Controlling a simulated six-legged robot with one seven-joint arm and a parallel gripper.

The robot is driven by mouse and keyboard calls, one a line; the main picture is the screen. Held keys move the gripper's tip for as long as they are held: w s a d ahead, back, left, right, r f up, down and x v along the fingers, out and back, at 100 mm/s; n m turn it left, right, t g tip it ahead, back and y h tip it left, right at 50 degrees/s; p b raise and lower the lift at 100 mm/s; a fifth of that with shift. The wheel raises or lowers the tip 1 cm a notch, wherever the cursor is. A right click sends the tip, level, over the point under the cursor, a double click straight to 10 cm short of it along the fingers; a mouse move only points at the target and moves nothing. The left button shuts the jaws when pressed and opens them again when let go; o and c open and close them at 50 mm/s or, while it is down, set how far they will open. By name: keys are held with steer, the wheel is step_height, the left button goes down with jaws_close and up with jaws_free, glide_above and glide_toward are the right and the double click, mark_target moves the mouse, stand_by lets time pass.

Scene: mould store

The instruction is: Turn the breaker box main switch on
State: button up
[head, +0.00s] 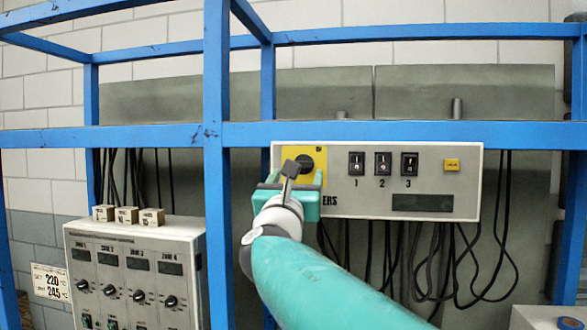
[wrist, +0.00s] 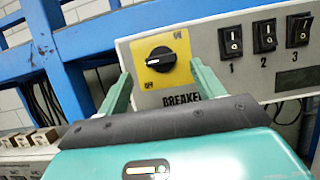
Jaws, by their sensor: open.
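The grey breaker box (head: 440,185) hangs on the blue frame, with "BREAKERS" lettering partly covered by my gripper. Its main switch is a round black rotary knob (wrist: 160,59) on a yellow plate (wrist: 181,77); the knob also shows in the head view (head: 306,163). A white mark on the knob points roughly left, and small lettering sits at the plate's upper right. My gripper (wrist: 161,80) is open, with one green finger on each side of the plate's lower part. The fingers appear below the knob and hold nothing; contact cannot be told. My gripper (head: 288,190) covers the plate's lower left in the head view.
Three black rocker switches (head: 383,164) and a small yellow button (head: 452,165) are right of the knob. Blue frame bars (head: 216,190) cross left of and behind the box. A control unit (head: 135,275) with small blocks on top stands lower left. Black cables (head: 455,260) hang below.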

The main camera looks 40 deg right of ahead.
mark_target(302, 164)
steer(key=x, duration=0.5)
steer(key=shift+d, duration=0.1)
steer(key=shift+c, duration=0.5)
steer(key=c, duration=0.9)
